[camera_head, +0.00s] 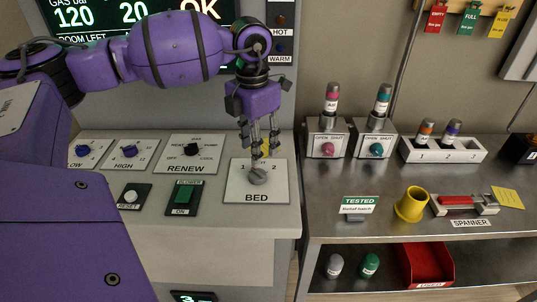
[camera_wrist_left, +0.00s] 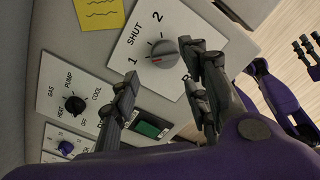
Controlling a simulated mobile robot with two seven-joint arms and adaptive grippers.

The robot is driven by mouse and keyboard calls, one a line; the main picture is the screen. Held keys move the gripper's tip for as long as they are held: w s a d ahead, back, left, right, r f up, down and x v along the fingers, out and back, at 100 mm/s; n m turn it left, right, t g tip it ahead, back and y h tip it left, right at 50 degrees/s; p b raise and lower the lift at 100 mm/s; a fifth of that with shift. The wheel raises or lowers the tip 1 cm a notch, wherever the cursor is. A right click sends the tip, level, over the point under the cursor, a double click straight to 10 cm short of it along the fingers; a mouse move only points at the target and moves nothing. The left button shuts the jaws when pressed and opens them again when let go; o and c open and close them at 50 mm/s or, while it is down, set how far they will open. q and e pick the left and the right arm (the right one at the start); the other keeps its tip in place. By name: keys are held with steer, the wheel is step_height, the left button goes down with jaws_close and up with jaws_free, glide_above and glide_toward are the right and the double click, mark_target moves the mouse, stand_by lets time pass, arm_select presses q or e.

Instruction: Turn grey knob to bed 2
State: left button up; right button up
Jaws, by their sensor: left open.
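The grey knob (camera_head: 257,176) sits on the white BED plate (camera_head: 238,190) on the sloped console. In the left wrist view the knob (camera_wrist_left: 164,53) shows a red mark on its side toward the label 1. The labels SHUT and 2 are printed around it. My left gripper (camera_head: 259,146) is open, with its fingers pointing down just above and behind the knob in the head view. In the left wrist view its fingers (camera_wrist_left: 165,95) are apart, with nothing between them. My right gripper (camera_wrist_left: 308,55) shows partly at the right edge of that view, away from the console.
The RENEW knob (camera_head: 191,150), the green BLOWER button (camera_head: 184,194) and the RESET button (camera_head: 131,196) are nearby on the console. A yellow note (camera_wrist_left: 98,11) is above the BED plate. A steel bench at right carries valve boxes, a yellow cup (camera_head: 410,205) and a spanner holder (camera_head: 464,205).

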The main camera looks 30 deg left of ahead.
mark_target(255, 170)
arm_select(q)
steer(key=shift+f, duration=0.25)
steer(key=shift+s+f, duration=0.2)
steer(key=shift+f, duration=1)
step_height(255, 170, down, 4)
steer(key=shift+s+r, duration=0.1)
steer(key=shift+r, duration=0.15)
steer(key=shift+f, duration=0.6)
arm_select(e)
steer(key=shift+s+d+f, duration=0.1)
steer(key=shift+s+f, duration=0.1)
steer(key=shift+s, duration=0.4)
steer(key=shift+s+d+f, duration=0.1)
steer(key=shift+s+f, duration=0.05)
steer(key=shift+s, duration=0.45)
arm_select(q)
steer(key=c, duration=1)
arm_select(e)
steer(key=shift+s+f, duration=0.1)
steer(key=shift+s, duration=0.05)
